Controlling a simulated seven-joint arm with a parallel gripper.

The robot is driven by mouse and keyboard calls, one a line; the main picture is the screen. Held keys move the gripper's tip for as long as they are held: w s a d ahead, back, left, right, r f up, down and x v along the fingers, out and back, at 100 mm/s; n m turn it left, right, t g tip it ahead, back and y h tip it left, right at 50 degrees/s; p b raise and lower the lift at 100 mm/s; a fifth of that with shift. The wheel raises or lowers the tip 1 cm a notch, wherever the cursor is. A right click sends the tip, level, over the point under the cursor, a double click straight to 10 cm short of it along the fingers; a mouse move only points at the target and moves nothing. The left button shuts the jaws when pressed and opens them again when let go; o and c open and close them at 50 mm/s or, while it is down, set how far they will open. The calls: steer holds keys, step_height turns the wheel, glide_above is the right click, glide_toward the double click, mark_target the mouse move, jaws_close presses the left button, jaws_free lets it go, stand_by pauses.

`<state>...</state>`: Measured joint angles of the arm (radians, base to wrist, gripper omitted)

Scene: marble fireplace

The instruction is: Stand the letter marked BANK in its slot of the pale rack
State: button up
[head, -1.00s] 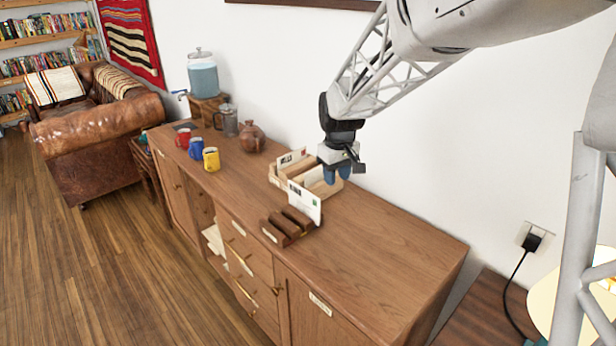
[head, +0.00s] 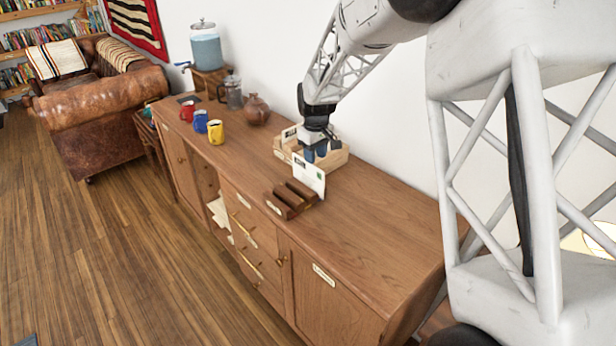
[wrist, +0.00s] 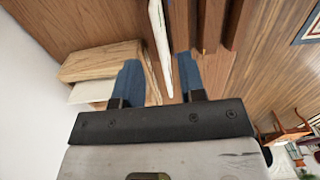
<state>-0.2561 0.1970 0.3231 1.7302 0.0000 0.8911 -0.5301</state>
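A white letter (head: 308,176) with a small green mark stands upright at the back of the dark wooden rack (head: 284,207); I cannot read the word BANK on it. My gripper (head: 316,155) is low over the letter's top edge, pointing down. In the wrist view its blue fingers (wrist: 163,82) are apart, with the letter's thin edge (wrist: 160,45) between them and gaps showing. The pale rack (head: 338,158) is just behind, partly hidden by my gripper, and at left in the wrist view (wrist: 100,62). A white letter (head: 289,134) stands in its left part.
Both racks stand on a long wooden sideboard (head: 365,225) against a white wall. Red, blue and yellow mugs (head: 216,132), a brown teapot (head: 256,109), a glass press (head: 232,92) and a water dispenser (head: 207,48) are to the left. The sideboard's right end is clear.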

mark_target(315, 174)
steer(key=shift+f, duration=0.1)
steer(key=shift+f, duration=1.25)
steer(key=shift+f, duration=2.55)
steer(key=shift+c, duration=0.3)
jaws_close()
